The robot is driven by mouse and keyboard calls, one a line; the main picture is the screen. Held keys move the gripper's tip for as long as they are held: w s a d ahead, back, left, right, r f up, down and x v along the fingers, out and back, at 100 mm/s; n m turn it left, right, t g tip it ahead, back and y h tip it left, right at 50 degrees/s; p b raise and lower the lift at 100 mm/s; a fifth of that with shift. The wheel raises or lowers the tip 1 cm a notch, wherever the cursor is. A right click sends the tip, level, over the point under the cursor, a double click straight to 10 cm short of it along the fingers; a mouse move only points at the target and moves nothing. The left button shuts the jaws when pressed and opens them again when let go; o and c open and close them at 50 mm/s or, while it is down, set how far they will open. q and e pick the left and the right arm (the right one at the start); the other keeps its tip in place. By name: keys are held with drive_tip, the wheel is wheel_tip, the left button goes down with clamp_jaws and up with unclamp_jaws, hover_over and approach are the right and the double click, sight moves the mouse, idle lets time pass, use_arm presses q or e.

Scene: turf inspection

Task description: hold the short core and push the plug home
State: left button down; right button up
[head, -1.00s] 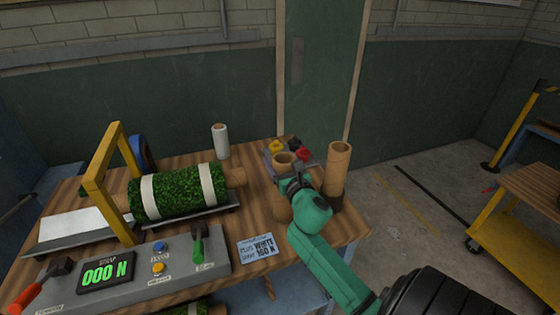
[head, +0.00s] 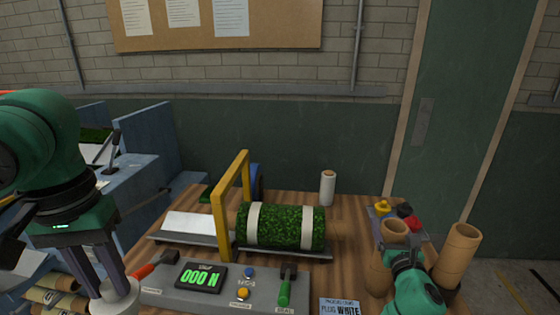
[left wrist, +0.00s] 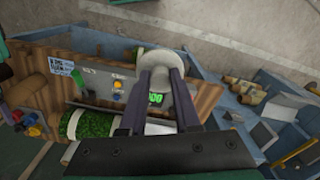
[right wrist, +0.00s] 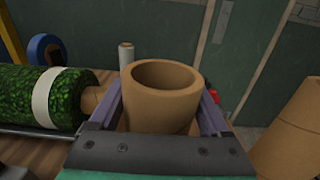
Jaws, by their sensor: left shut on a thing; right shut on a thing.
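My left gripper (head: 110,280) is shut on a pale white plug (head: 116,298), held at the front left of the bench, left of the panel. The plug also shows between the fingertips in the left wrist view (left wrist: 163,63). My right gripper (right wrist: 163,100) is shut on the short brown core (right wrist: 165,82), its fingers on either side. This core stands upright, its open end up and its bore seen as empty. In the head view the short core (head: 395,228) is at the bench's right, far from the plug.
A taller core (head: 459,250) stands just right of the short one. A tray with yellow (head: 382,206), black and red plugs lies behind. A turf roll (head: 285,227), yellow frame (head: 220,220) and panel reading 000 N (head: 200,277) fill the middle. A white roll (head: 328,188) stands behind.

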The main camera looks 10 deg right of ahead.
sight(124, 313)
use_arm(q)
drive_tip(key=shift+f, duration=3.8)
idle(1.0)
